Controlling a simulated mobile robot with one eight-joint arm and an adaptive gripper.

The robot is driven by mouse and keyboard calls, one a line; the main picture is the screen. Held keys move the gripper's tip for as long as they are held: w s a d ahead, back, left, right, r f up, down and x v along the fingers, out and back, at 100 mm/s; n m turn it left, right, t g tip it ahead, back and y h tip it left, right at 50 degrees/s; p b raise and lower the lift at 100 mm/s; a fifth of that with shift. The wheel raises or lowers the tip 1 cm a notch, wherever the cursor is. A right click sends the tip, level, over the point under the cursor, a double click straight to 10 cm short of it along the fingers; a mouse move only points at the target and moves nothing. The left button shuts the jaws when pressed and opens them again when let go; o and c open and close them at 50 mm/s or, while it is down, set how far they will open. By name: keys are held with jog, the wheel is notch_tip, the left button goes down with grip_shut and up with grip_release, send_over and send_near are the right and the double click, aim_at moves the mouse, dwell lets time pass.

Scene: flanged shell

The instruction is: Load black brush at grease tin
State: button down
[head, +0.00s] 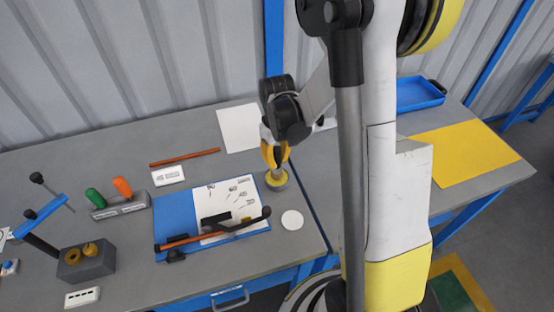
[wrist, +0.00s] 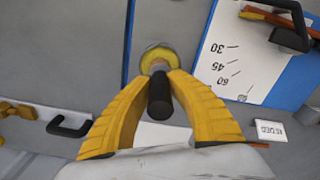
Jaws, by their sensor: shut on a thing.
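My gripper (head: 275,152) has yellow fingers and points down over the bench. In the wrist view the fingers (wrist: 160,80) are shut on the black brush, whose dark handle (wrist: 160,98) points toward the camera. The grease tin (head: 277,180) is a small round yellow tin right of the blue board. It also shows in the wrist view as a yellow ring (wrist: 151,50) just beyond the fingertips. The brush's lower end is at the tin's opening; its bristles are hidden, and I cannot tell how deep they reach.
The blue board (head: 174,212) with a white angle scale lies left of the tin, carrying a brown rod and black lever. A white disc (head: 292,220) lies in front. A rack (head: 120,208) holds green and orange handles. A blue tray (head: 418,94) and yellow sheet (head: 463,152) are right.

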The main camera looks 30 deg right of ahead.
aim_at(277, 149)
jog(key=shift+f+b, duration=0.5)
jog(key=shift+b, duration=0.05)
dwell(1.4)
jog(key=shift+r, duration=0.1)
jog(key=shift+r+p, duration=2.35)
jog(key=shift+r, duration=1.1)
jog(key=shift+s+f, duration=0.1)
